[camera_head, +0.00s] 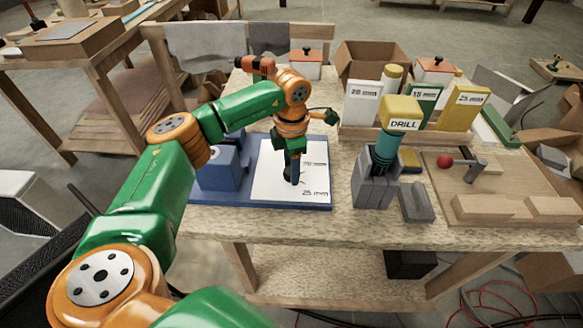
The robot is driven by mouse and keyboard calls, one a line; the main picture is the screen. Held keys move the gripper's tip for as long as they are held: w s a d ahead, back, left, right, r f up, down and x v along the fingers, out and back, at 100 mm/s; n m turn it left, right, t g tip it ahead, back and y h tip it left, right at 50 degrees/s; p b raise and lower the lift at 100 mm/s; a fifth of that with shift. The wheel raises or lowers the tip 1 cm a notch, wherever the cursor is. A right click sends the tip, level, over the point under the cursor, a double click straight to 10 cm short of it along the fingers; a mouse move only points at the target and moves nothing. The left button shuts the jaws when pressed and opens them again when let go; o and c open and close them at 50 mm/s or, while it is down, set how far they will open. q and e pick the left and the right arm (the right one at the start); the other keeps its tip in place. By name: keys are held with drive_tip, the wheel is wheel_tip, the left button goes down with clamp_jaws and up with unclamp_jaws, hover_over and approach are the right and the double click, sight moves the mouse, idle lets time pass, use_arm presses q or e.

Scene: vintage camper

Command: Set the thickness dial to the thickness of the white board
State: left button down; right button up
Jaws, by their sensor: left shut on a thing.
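The thickness dial's white face (265,185) lies on a blue base (250,202) at the table's front left. Its right side carries a label that seems to read 20 mm and, nearer the front, one reading 25 mm. My left gripper (294,180) points down over the face and is shut on what appears to be the dial's pointer. The gripper hides most of that part, so I cannot tell where it points. The white board (361,108) stands upright at the back, and its label seems to read 20 mm. My right gripper is out of view.
A green board (423,104) marked 15 mm and a yellow board (467,108) marked 25 mm stand right of the white one. A drill (385,148) sits in a grey holder (375,190). A wooden jig (500,185) lies at right.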

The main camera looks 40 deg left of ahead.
use_arm(q)
drive_tip(key=m, duration=0.6)
drive_tip(key=shift+m+b, duration=0.3)
drive_tip(key=shift+m, duration=0.1)
idle(0.4)
drive_tip(key=shift+c, duration=1.7)
unclamp_jaws()
wheel_tip(320, 180, up, 7)
drive_tip(key=shift+r+b, duration=0.1)
drive_tip(key=shift+b, duration=0.55)
